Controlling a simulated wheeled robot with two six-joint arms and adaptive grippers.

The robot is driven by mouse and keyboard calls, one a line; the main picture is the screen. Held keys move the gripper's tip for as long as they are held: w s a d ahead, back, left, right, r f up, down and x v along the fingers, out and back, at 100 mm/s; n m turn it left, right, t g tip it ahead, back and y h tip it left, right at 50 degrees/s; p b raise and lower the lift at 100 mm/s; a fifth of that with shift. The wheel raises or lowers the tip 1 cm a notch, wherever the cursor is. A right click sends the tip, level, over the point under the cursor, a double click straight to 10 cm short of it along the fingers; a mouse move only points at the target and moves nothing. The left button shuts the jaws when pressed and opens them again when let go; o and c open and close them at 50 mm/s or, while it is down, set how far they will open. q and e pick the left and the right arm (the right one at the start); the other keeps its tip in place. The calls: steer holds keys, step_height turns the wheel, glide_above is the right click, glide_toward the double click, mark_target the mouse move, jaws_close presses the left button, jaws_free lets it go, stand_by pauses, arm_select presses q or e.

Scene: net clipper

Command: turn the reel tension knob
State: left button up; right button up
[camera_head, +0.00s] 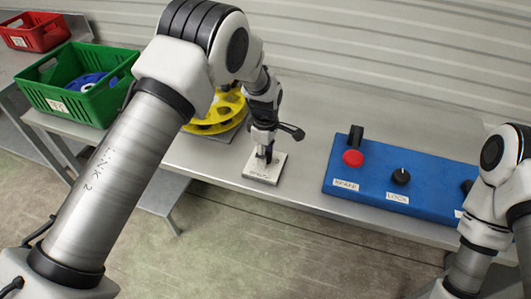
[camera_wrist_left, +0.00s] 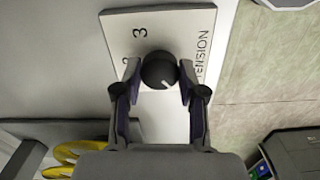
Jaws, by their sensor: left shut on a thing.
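The reel tension knob (camera_wrist_left: 159,70) is a round black knob with a white pointer line. It stands on a pale plate (camera_wrist_left: 118,34) marked with numbers and the word TENSION; the plate also shows in the head view (camera_head: 251,172). My left gripper (camera_wrist_left: 158,78) is shut on the knob, one finger on each side. In the head view my left gripper (camera_head: 264,157) points down over the plate and hides the knob. My right arm is at the right edge; its gripper is not clearly in view.
A yellow reel (camera_head: 207,120) stands just left of the plate. A blue panel (camera_head: 330,188) with a red button (camera_head: 352,158) and a black dial (camera_head: 401,176) lies to the right. A green crate (camera_head: 112,97) and a red crate (camera_head: 38,36) are at the left.

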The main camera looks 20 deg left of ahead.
arm_select(q)
steer(key=shift+s+f, duration=0.2)
steer(key=o, duration=1.1)
steer(key=shift+o, duration=0.2)
steer(key=shift+w, duration=0.15)
steer(key=shift+r, duration=0.15)
step_height(320, 180, up, 12)
steer(key=shift+f, duration=0.2)
